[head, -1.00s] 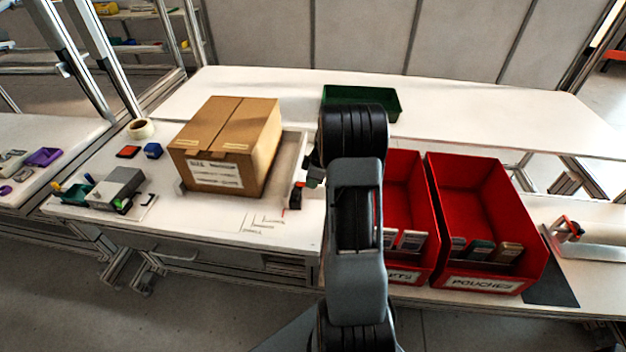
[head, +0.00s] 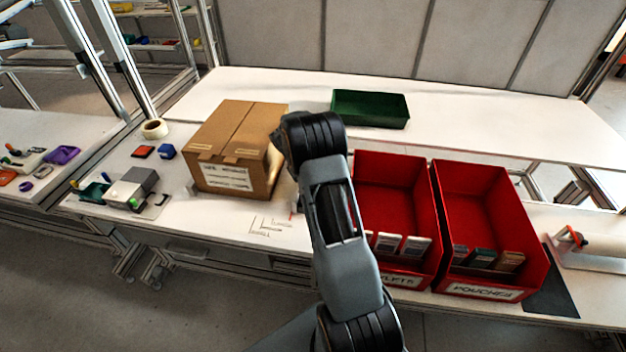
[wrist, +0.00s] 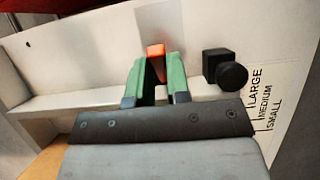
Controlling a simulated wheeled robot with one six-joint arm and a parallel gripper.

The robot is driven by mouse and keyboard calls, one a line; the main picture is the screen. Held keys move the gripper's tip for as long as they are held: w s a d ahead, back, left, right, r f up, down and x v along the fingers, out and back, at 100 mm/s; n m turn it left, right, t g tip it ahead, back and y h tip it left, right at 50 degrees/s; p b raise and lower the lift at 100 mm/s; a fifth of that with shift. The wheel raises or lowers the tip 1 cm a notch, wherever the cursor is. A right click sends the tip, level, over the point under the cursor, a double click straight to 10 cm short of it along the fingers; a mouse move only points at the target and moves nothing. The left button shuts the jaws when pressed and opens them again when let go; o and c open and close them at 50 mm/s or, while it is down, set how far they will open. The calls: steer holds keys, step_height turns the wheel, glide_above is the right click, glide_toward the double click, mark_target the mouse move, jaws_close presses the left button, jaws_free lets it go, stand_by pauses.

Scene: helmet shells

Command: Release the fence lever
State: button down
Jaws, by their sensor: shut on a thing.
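The fence lever (wrist: 155,50) shows an orange tip in the wrist view, at the upper middle. My gripper (wrist: 157,70) has green fingers, one on each side of the lever, shut on it. The pale rail of the fence (wrist: 60,103) runs across behind the fingers. A black knob (wrist: 232,75) sits just right of the lever, apart from my fingers. In the head view my arm hides the gripper and lever beside the cardboard box (head: 232,150).
Size marks LARGE, MEDIUM and SMALL (wrist: 265,100) are printed right of the knob. Two red bins (head: 485,215) stand right of my arm, close to it. A green tray (head: 370,108) lies behind. A tape roll (head: 154,129) and a grey device (head: 130,187) are at the left.

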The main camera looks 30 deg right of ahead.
steer(key=shift+w+a, duration=0.1)
stand_by(0.3)
steer(key=c, duration=1.1)
jaws_free()
steer(key=b+v, duration=0.1)
steer(key=v, duration=1.3)
steer(key=shift+w+a+f, duration=0.15)
steer(key=shift+w+f, duration=0.05)
